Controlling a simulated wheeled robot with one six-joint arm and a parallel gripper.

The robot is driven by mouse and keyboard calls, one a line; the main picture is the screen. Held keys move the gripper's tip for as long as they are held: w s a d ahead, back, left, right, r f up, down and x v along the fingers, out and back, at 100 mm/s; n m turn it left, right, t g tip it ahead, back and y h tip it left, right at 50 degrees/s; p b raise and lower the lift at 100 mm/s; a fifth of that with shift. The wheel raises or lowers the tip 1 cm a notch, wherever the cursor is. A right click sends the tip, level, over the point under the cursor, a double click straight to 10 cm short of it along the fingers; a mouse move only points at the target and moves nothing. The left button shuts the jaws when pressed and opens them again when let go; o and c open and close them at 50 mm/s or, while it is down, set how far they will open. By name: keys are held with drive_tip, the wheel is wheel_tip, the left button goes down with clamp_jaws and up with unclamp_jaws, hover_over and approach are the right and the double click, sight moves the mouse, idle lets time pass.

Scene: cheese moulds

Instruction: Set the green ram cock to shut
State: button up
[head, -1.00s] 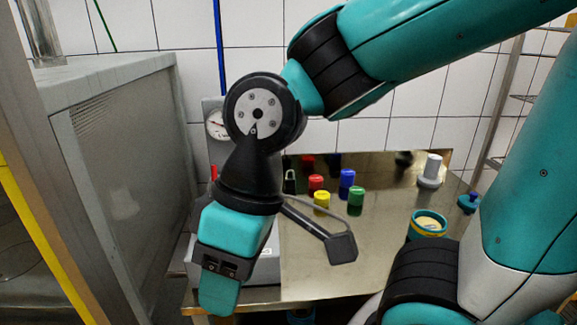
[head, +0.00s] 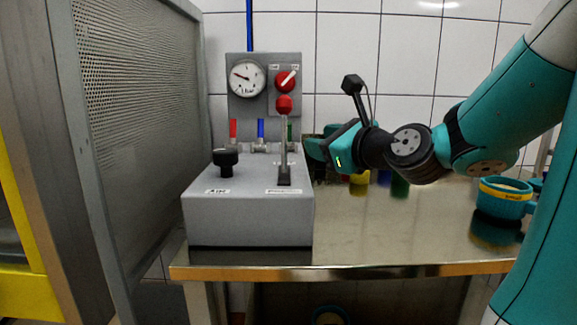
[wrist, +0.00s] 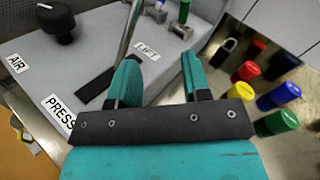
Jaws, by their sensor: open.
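The press box (head: 250,215) carries a black air knob (head: 226,160) and a tall metal lever (head: 284,140) close to the cocks. A blue cock (head: 261,129) and a red cock (head: 233,129) stand to the left. Coloured cylinders (wrist: 277,96) stand right of the box.

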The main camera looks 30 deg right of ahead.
drive_tip(key=d+m+h, duration=0.1)
drive_tip(key=d+m, duration=0.1)
drive_tip(key=p, duration=1.3)
approach(291, 129)
drive_tip(key=w, duration=0.2)
drive_tip(key=shift+m+t+h, duration=0.3)
drive_tip(key=shift+m+t, duration=0.1)
drive_tip(key=w+p, duration=0.1)
drive_tip(key=w, duration=0.3)
drive_tip(key=w+p, duration=0.2)
drive_tip(key=w, duration=0.1)
drive_tip(key=shift+w+f+p, duration=0.2)
drive_tip(key=shift+w+p, duration=0.1)
drive_tip(key=shift+w, duration=0.1)
drive_tip(key=shift+w+f, duration=0.2)
drive_tip(key=shift+w, duration=0.3)
clamp_jaws()
